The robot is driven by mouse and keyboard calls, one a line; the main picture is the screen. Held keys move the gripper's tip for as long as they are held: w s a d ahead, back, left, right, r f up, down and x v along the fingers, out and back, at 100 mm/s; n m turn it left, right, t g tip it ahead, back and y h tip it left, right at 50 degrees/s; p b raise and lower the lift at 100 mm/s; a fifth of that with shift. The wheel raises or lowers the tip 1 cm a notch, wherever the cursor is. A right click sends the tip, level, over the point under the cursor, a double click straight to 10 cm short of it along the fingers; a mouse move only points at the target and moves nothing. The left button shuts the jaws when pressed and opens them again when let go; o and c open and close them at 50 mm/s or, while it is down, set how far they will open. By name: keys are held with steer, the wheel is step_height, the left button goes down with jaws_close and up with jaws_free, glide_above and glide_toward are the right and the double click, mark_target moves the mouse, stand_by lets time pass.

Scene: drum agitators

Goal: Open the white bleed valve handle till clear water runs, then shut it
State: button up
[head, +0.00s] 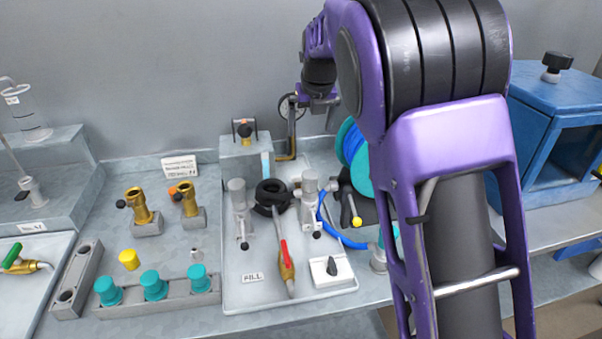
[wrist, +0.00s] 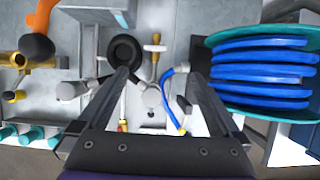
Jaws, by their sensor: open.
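Two pale grey upright valve bodies with black-tipped levers stand on the tray, a left one (head: 238,205) and a right one (head: 310,200). My gripper (wrist: 157,76) is open and empty, above the tray's fittings. In the head view its wrist is near the back wall by a round gauge (head: 290,107), and its fingertips are hard to make out. No running water is visible.
A blue hose reel (wrist: 262,72) stands close right of my fingers. A white box with a black knob (head: 331,270) sits at the tray's front.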

steer(key=shift+s+d+r, duration=0.1)
steer(key=shift+s+r, duration=0.1)
steer(key=shift+r, duration=0.3)
steer(key=shift+r, duration=0.1)
steer(key=v, duration=1.7)
